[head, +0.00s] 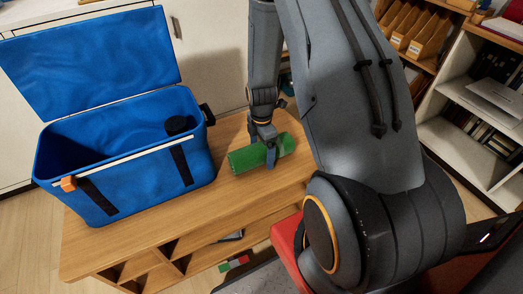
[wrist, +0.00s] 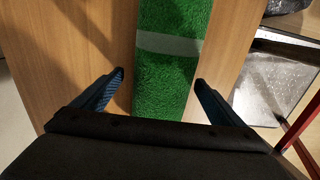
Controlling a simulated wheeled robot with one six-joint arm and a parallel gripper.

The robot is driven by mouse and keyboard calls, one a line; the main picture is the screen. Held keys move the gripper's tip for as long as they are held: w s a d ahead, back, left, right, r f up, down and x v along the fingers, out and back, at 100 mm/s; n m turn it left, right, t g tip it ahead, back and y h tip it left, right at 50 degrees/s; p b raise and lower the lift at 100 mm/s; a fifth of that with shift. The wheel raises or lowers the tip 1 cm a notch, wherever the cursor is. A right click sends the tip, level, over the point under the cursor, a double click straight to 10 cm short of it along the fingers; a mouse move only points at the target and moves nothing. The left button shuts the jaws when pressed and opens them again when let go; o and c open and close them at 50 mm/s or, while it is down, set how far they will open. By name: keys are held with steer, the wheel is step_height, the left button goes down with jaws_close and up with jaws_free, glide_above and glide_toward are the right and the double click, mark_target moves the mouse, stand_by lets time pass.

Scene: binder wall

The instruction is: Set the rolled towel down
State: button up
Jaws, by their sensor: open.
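The rolled towel (head: 248,158) is a green cylinder with a pale band, lying on its side on the wooden bench top. In the wrist view the towel (wrist: 172,60) runs away from me between the two fingers. My gripper (head: 270,156) points down over the towel. In the wrist view my gripper (wrist: 160,82) is open, with one finger on each side and a gap between the left finger and the towel. The right finger is very close to the towel; I cannot tell whether it touches.
An open blue cooler box (head: 130,180) with a raised lid (head: 95,60) stands left of the towel on the wooden bench (head: 215,205). Open shelf compartments lie beneath the bench top. White shelves (head: 460,145) with binders stand at the right. Bare wood surrounds the towel.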

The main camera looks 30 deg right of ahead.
step_height(320, 180, up, 12)
steer(key=shift+r, duration=0.1)
steer(key=s+a+r+m, duration=0.3)
steer(key=s+r+m, duration=0.4)
steer(key=s+m, duration=0.1)
steer(key=s+a+r+m, duration=0.3)
steer(key=s+r+m, duration=0.5)
steer(key=m, duration=0.3)
steer(key=shift+s+a+r+m, duration=0.15)
steer(key=shift+s+a+m, duration=0.2)
steer(key=shift+s, duration=0.3)
